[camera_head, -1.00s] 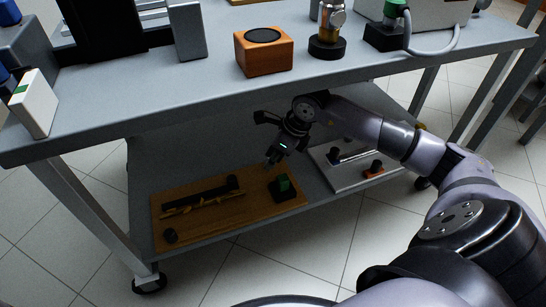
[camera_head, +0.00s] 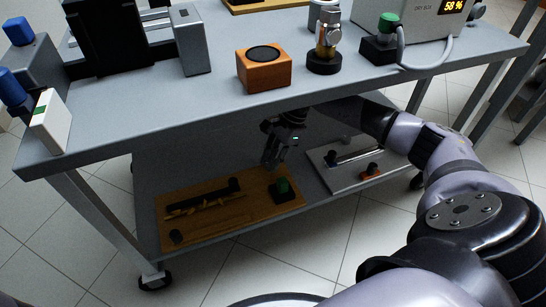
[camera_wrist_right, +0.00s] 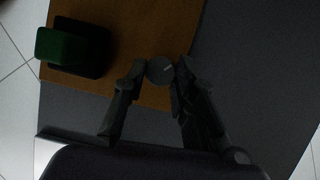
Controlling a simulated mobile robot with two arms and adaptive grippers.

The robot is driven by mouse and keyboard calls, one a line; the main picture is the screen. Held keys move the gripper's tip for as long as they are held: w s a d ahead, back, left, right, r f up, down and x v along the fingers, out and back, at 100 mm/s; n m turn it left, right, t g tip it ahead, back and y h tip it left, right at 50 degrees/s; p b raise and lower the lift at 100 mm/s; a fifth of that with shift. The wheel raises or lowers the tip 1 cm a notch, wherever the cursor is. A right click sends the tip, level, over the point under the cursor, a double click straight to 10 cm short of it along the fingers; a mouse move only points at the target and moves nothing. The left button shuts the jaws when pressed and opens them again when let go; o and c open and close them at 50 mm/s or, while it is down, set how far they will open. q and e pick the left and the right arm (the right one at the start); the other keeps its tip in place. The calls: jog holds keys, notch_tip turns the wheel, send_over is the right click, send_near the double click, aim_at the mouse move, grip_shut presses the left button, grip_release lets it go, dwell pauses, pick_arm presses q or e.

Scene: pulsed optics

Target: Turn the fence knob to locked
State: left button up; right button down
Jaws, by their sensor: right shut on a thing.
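A round dark-grey knob (camera_wrist_right: 160,70) with a short pale mark on its top sits at the edge of a wooden board (camera_wrist_right: 135,30) in the right wrist view. The mark points up and to the right. My right gripper (camera_wrist_right: 159,75) has one finger on each side of the knob and is shut on it. In the head view my right gripper (camera_head: 270,164) reaches down to the back right part of the wooden board (camera_head: 235,223) on the cart's lower shelf. The knob cannot be made out there. My left gripper is not in view.
A green block on a black base (camera_head: 283,188) stands on the board near the gripper; it also shows in the wrist view (camera_wrist_right: 62,46). A black bar (camera_head: 203,195) lies on the board. A pale plate (camera_head: 340,178) lies to the right. The cart's upper top (camera_head: 200,100) overhangs the arm.

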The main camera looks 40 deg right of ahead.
jog(key=n, duration=0.1)
jog(key=n+g, duration=0.1)
jog(key=n, duration=0.1)
jog(key=shift+w+n+g, duration=0.25)
jog(key=shift+n+g, duration=0.05)
jog(key=shift+n, duration=0.1)
jog(key=n+g+b, duration=0.1)
jog(key=n, duration=0.3)
jog(key=shift+w+h, duration=0.1)
jog(key=shift+h, duration=0.2)
jog(key=shift+n+g, duration=0.3)
jog(key=c, duration=1.3)
grip_release()
